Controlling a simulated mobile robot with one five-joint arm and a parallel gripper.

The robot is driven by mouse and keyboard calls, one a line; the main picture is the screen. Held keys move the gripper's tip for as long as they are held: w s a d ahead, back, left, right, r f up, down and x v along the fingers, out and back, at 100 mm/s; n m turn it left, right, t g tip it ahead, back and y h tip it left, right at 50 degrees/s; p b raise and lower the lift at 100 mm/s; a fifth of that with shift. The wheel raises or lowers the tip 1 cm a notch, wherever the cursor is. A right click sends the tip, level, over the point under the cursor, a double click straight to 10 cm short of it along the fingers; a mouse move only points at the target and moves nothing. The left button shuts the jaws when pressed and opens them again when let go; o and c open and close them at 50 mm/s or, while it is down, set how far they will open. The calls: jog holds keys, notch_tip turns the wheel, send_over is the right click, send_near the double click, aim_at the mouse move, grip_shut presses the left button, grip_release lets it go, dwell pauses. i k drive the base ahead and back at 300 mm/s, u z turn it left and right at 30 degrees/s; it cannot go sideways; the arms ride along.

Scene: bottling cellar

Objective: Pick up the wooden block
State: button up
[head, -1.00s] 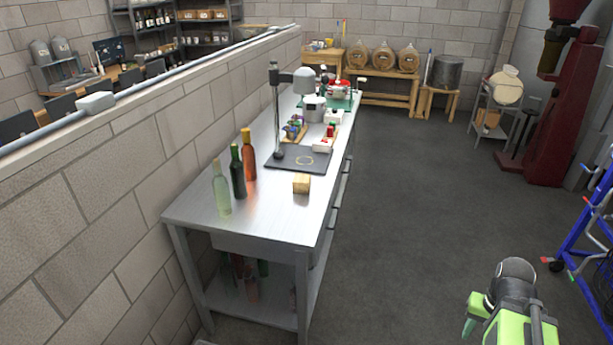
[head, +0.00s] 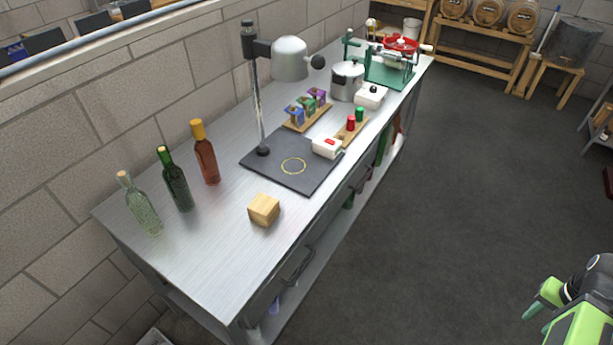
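The wooden block (head: 264,210) is a small light-brown cube. It sits near the front edge of the metal workbench (head: 215,255), with bare metal around it. My gripper (head: 543,300) shows as green and dark parts at the lower right, over the floor and well apart from the bench and the block. It is partly cut off by the frame edge, and I cannot tell whether its fingers are open or shut.
Clear (head: 139,203), green (head: 174,180) and reddish-brown (head: 205,153) bottles stand left of the block. Behind it lies a dark mat (head: 270,171) with a lamp stand (head: 258,100) and a white box (head: 326,147). The floor (head: 450,200) right of the bench is clear.

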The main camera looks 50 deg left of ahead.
aim_at(263, 209)
jog(key=i, duration=1.75)
jog(key=u, duration=2.3)
jog(key=k, duration=0.15)
jog(key=u, duration=2.65)
jog(key=i, duration=1)
jog(key=u, duration=0.2)
